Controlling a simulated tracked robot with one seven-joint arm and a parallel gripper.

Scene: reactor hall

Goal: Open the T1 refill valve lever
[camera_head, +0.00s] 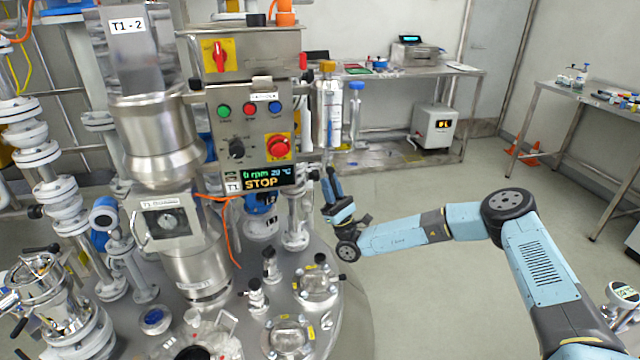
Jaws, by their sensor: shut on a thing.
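The T1 vessel's steel column (160,130) stands at the left, with its control panel (250,130) to the right. A small dark handle (313,173) shows at the panel's lower right edge and looks like the T1 refill valve lever; it is too small to tell its angle. My gripper (328,173) is at the right of this handle, at the top of my upright wrist. It is shut on it, but the contact is small and partly hidden. The panel display reads STOP, 0 rpm and 29 °C.
The round steel vessel top (345,310) bears several flanged ports and small valves below my wrist. White flanged pipes (60,190) stand at the left. A steel bench (400,75) is at the back. Open floor (440,270) lies under my arm.

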